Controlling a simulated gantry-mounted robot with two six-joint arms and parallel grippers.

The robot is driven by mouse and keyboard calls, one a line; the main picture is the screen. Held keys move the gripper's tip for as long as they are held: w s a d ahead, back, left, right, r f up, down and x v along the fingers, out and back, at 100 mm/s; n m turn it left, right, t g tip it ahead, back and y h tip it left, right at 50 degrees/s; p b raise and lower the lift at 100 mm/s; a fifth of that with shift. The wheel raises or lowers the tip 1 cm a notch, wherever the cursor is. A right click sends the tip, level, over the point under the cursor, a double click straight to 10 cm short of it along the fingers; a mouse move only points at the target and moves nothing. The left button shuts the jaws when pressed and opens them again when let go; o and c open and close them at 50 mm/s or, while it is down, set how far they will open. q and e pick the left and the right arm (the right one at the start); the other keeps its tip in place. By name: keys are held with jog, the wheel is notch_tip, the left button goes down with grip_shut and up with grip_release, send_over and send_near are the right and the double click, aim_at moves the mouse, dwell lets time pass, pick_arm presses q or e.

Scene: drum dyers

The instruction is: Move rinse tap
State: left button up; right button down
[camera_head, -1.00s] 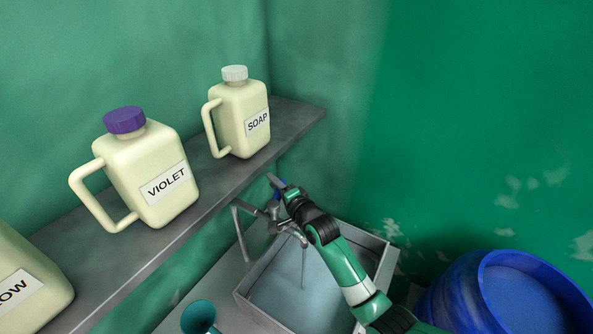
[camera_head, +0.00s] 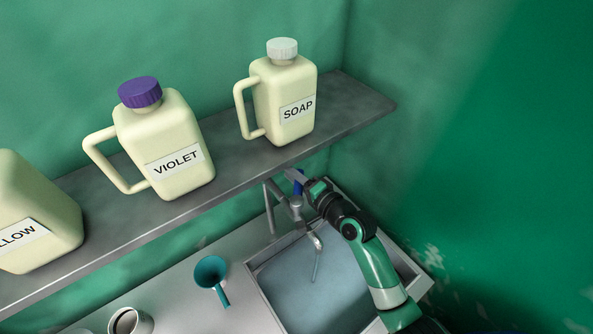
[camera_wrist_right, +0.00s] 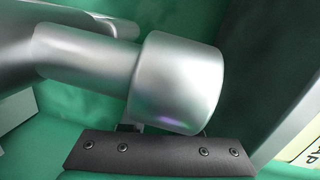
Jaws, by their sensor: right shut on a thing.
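The rinse tap (camera_head: 296,208) is a grey metal fitting at the back of the sink (camera_head: 262,287), below the shelf. It has a blue part near its top and a spout over the basin. A thin pale line, which looks like running water, hangs below the spout. My right gripper (camera_head: 296,179) is at the top of the tap, shut on it. The right wrist view shows a silver cylindrical part of the tap (camera_wrist_right: 178,83) close up, above a dark finger plate with bolts. The exact grip point is partly hidden. My left gripper is not in view.
A grey shelf (camera_head: 235,162) above the counter holds cream jugs labelled SOAP (camera_head: 285,98) and VIOLET (camera_head: 165,145), and a partly cut-off one (camera_head: 35,205). A teal funnel (camera_head: 212,275) and a cup (camera_head: 130,322) stand left of the sink. A green wall is close on the right.

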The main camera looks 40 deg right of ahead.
jog(key=c, duration=0.7)
grip_release()
jog(key=shift+o, duration=0.2)
jog(key=s+r, duration=0.1)
jog(key=s, duration=1)
jog(key=shift+s+r, duration=0.25)
jog(key=shift+r, duration=0.05)
